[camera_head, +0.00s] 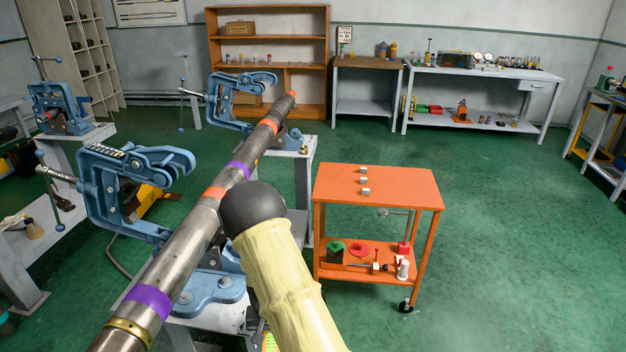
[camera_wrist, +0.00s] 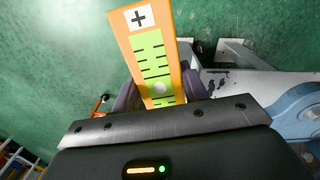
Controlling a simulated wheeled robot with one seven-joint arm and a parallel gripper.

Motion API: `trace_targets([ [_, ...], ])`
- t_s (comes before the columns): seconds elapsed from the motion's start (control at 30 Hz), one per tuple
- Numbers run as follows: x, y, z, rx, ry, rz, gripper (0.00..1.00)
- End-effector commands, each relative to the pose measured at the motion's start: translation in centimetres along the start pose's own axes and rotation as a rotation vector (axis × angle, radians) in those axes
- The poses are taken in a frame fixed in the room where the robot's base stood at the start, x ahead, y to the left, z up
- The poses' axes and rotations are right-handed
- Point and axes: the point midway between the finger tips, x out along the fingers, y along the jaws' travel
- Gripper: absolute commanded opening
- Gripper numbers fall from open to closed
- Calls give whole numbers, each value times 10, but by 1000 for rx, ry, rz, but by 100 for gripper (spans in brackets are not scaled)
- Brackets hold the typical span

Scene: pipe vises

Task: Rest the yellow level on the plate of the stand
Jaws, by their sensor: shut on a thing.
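The yellow level (camera_wrist: 150,48) shows in the wrist view as an orange-yellow bar with a green scale and a plus mark. My gripper (camera_wrist: 160,92) is shut on it, with a finger on each side. In the head view only a small yellow-green bit of the level (camera_head: 268,342) shows at the bottom edge, beside my arm, which hides my gripper. The near stand (camera_head: 215,318) carries a blue pipe vise. In the wrist view a pale, worn metal surface (camera_wrist: 255,90) lies below and right of the level, apparently part of that stand. I cannot tell which part is its plate.
A long steel pipe (camera_head: 185,250) with coloured bands runs through the near blue vise (camera_head: 120,190) and the far vise (camera_head: 240,100), close left of my arm. An orange cart (camera_head: 400,188) with small blocks stands right. Green floor (camera_head: 510,230) is clear farther right.

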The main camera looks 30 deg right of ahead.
Motion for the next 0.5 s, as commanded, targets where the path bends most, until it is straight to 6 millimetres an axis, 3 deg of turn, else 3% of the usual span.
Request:
trace_targets([
  [0.27, 35, 5, 5, -119, -4, -2, 3],
  [0.5, 87, 4, 25, -291, -6, -8, 3],
])
